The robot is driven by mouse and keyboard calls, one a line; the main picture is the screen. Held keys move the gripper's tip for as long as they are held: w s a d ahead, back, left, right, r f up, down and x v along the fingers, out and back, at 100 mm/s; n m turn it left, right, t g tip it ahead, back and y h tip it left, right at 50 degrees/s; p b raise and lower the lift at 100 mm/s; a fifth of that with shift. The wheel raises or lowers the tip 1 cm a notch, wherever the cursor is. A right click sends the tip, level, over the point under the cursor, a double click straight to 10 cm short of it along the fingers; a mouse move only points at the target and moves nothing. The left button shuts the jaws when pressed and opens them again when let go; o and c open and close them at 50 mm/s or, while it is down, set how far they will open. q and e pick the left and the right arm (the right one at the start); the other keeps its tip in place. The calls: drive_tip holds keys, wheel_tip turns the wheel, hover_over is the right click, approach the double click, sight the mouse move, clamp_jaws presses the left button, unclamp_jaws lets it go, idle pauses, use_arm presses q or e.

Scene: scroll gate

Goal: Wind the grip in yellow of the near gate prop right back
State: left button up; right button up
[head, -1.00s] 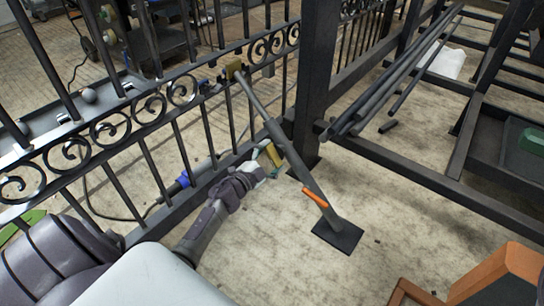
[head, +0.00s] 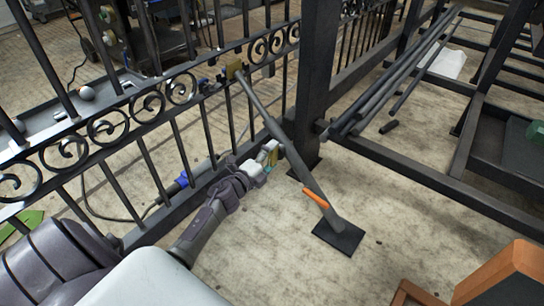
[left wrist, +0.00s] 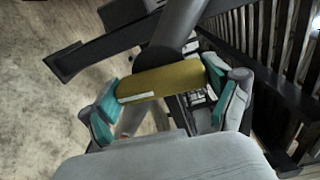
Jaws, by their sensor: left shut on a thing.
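The near gate prop (head: 278,131) is a dark bar that slants from a brass-coloured bracket (head: 234,70) on the gate down to a flat foot plate on the floor. An orange lever (head: 316,197) lies along its lower part. The yellow grip (left wrist: 158,84) sits beside the bar's middle, and a small part of it shows in the head view (head: 271,147). My left gripper (left wrist: 163,97) is shut on the yellow grip, with a teal-padded finger at each end. In the head view the gripper (head: 263,165) hides most of the grip. My right gripper is out of view.
The black scrolled gate (head: 145,104) stands at left, close along my left arm. A thick post (head: 317,75) stands behind the prop. A rack with long dark bars (head: 395,80) is at right. A brown box (head: 510,268) is at lower right. The floor before the prop is clear.

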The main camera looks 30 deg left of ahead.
use_arm(q)
drive_tip(key=shift+f, duration=0.1)
idle(0.4)
drive_tip(key=o, duration=0.9)
drive_tip(key=s, duration=0.8)
drive_tip(key=s+a, duration=0.1)
drive_tip(key=s, duration=0.3)
